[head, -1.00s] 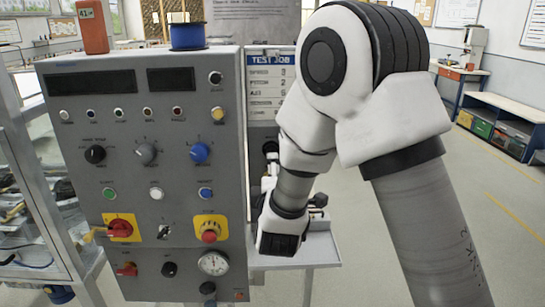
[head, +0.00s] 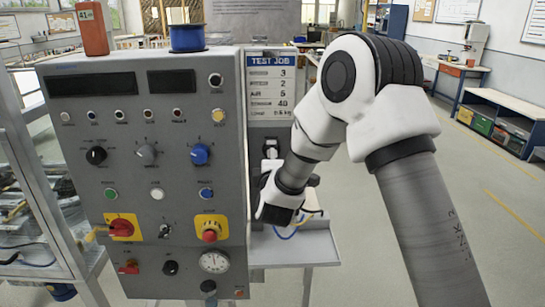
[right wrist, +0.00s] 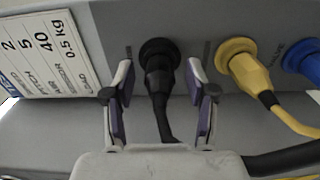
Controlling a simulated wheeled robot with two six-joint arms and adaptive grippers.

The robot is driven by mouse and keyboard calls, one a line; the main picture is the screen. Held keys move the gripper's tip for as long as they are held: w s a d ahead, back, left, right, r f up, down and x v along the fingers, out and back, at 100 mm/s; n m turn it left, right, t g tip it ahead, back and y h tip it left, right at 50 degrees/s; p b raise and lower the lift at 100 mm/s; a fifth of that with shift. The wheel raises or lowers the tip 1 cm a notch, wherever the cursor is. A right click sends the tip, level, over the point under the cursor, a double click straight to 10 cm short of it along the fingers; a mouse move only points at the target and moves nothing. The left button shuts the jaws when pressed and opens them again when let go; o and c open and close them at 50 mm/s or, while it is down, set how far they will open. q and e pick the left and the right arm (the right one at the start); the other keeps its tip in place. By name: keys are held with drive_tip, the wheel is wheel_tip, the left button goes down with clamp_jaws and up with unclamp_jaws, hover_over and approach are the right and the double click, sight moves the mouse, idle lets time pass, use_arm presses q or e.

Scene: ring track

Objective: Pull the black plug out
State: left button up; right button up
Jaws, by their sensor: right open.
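The black plug (right wrist: 158,68) sits in a socket on the grey panel side in the right wrist view, its black cable hanging down. My right gripper (right wrist: 161,76) is open, with one finger on each side of the plug and a visible gap to it on both sides. In the head view my right arm reaches to the side of the grey console, and its fingers and the black plug cannot be made out there. My left gripper is not in view.
A yellow plug (right wrist: 240,62) and a blue plug (right wrist: 303,62) sit right of the black one, close to my right finger. A test job card (right wrist: 50,52) is at left. The console (head: 150,100) stands beside a grey shelf (head: 318,248).

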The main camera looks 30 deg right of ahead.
drive_tip(key=shift+p, duration=0.55)
idle(0.6)
drive_tip(key=shift+c, duration=0.3)
clamp_jaws()
drive_tip(key=v, duration=0.6)
idle(1.0)
